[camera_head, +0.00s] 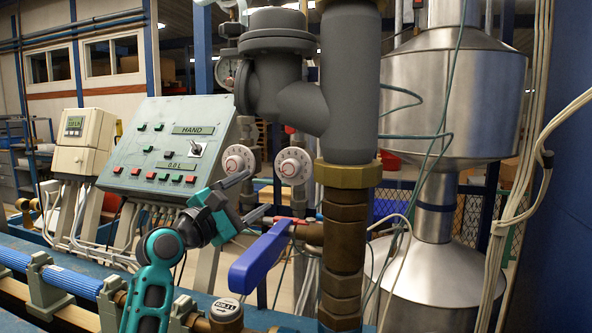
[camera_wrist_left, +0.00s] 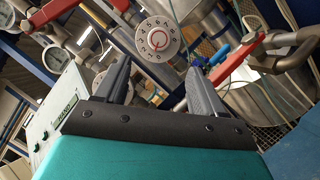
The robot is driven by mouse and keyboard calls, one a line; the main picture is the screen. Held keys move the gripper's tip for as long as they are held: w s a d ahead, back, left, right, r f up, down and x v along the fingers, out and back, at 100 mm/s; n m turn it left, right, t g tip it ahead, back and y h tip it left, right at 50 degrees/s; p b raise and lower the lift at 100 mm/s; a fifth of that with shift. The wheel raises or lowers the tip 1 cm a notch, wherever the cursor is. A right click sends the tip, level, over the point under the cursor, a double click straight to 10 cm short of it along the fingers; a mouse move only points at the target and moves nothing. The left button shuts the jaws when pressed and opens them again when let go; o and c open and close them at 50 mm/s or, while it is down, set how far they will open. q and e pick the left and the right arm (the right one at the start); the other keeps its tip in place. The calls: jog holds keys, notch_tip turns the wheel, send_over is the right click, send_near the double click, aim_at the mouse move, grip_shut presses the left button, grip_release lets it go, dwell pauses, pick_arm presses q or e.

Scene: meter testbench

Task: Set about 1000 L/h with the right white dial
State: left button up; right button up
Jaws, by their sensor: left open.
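My right gripper is not in view.
A blue lever handle (camera_head: 260,258) juts out just below my gripper. A thick grey and brass pipe (camera_head: 345,120) stands to the right of the dials. A control panel (camera_head: 165,150) with buttons stands left. A metal tank (camera_head: 450,95) is behind, right.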

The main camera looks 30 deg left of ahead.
aim_at(289, 169)
pick_arm(q)
jog(key=p+x, duration=0.1)
jog(key=x, duration=1.1)
jog(key=shift+d+r, duration=0.1)
jog(key=shift+c, duration=0.2)
jog(key=c, duration=1)
